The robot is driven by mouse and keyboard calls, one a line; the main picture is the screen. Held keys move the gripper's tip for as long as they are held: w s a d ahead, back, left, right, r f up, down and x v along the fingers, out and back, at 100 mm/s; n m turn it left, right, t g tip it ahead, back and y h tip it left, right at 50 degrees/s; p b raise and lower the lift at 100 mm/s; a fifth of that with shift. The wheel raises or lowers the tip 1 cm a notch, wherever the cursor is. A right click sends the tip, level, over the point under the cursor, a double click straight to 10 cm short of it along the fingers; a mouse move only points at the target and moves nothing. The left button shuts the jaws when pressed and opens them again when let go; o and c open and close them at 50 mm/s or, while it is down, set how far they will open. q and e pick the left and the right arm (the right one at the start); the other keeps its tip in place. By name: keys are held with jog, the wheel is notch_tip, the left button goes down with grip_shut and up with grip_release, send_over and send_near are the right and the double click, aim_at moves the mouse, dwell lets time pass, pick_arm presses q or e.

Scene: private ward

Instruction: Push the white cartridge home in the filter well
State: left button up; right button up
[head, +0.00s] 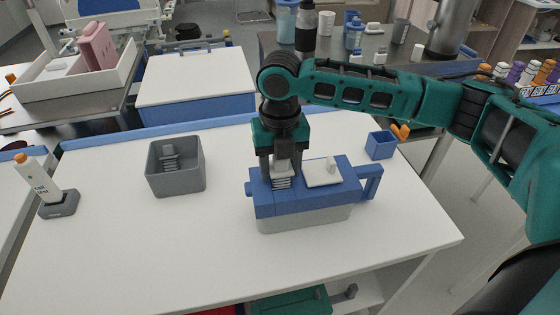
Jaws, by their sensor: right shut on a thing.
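The white cartridge (282,182), a ribbed block, stands upright at the top left of a blue device with a grey base (303,202). Its lower end is at the device's top, where the filter well appears to be; the well's opening is hidden by the cartridge and the gripper. I cannot tell how deep the cartridge sits. My right gripper (281,168) points down from above and is shut on the cartridge's upper part. My left gripper is not in view.
A white lid (318,174) lies on the device, right of the cartridge. A grey bin (176,184) holds a grey ribbed piece (169,157). A small blue box (381,145) stands right; a labelled white tube in a stand (59,205) stands left. The front tabletop (180,250) is clear.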

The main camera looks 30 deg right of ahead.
jog(key=shift+f, duration=0.15)
dwell(0.3)
jog(key=shift+f, duration=0.4)
jog(key=shift+s+f, duration=0.2)
jog(key=shift+f, duration=0.1)
dwell(0.5)
jog(key=o, duration=1.1)
jog(key=shift+a, duration=0.1)
jog(key=shift+c, duration=0.2)
jog(key=shift+o, duration=0.3)
